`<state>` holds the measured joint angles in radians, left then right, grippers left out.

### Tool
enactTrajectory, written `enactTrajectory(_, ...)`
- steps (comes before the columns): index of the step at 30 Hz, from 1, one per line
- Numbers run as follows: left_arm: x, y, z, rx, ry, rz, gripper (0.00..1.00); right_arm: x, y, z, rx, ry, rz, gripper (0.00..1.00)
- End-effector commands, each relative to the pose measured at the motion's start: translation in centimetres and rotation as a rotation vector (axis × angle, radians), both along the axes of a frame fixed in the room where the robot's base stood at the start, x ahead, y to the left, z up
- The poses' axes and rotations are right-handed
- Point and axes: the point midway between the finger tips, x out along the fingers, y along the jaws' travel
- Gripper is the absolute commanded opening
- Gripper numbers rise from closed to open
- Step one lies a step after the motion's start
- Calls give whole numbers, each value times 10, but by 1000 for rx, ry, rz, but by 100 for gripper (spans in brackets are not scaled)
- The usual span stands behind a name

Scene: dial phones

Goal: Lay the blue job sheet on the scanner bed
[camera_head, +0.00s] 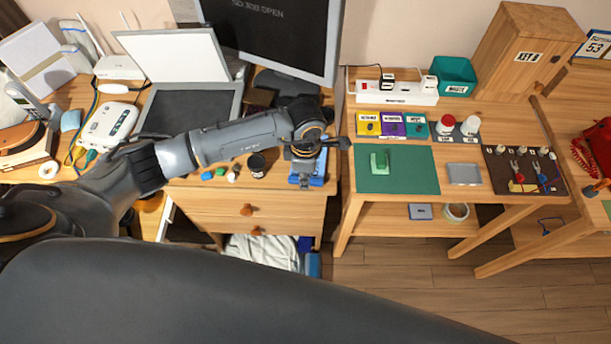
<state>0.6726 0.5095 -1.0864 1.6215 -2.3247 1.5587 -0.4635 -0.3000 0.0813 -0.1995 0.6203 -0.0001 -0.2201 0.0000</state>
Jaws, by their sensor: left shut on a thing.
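The scanner stands open on the left desk, with its white lid (178,52) raised at the back and its dark bed (190,108) bare where it shows. My left arm reaches across in front of the scanner. My left gripper (305,182) points down at the right end of the desk, right of the scanner. It is shut on a blue piece (319,168), which looks like the blue job sheet; the gripper covers much of it. I cannot tell whether it still touches the desk. My right gripper is not in view.
A monitor (270,25) stands behind the gripper. A small black jar (257,165) and several small coloured pieces lie between scanner and gripper. A white device (108,125) stands left of the scanner. A separate table with a green mat (415,175) is at right.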

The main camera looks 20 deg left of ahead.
Motion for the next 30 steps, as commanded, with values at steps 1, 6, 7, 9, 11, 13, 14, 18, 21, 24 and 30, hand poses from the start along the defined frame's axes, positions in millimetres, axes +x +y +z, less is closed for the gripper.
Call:
enactTrajectory(1, 0, 0, 6, 0, -1, 0, 0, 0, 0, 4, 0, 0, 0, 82)
enactTrajectory(6, 0, 0, 16, -1, 0, -1, 0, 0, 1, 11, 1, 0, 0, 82)
enactTrajectory(7, 0, 0, 18, -1, 0, -1, 0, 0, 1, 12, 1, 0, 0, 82)
enactTrajectory(9, 0, 0, 22, -1, 0, -1, 0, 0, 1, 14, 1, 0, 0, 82)
enactTrajectory(11, 0, 0, 26, -1, -1, -1, 0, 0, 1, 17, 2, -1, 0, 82)
enactTrajectory(13, 1, 0, 30, -1, -1, -1, 0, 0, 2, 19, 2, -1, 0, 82)
enactTrajectory(14, 1, 0, 32, -1, -1, -1, 0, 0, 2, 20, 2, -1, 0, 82)
enactTrajectory(18, 0, 0, 35, 0, -1, 0, 0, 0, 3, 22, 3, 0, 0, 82)
enactTrajectory(21, 0, 0, 34, 0, 0, 0, 0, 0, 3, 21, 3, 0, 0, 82)
enactTrajectory(24, 0, 0, 34, 0, 0, 0, 0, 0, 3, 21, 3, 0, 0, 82)
enactTrajectory(30, 1, 2, 42, -2, -3, -52, 0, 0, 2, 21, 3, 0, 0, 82)
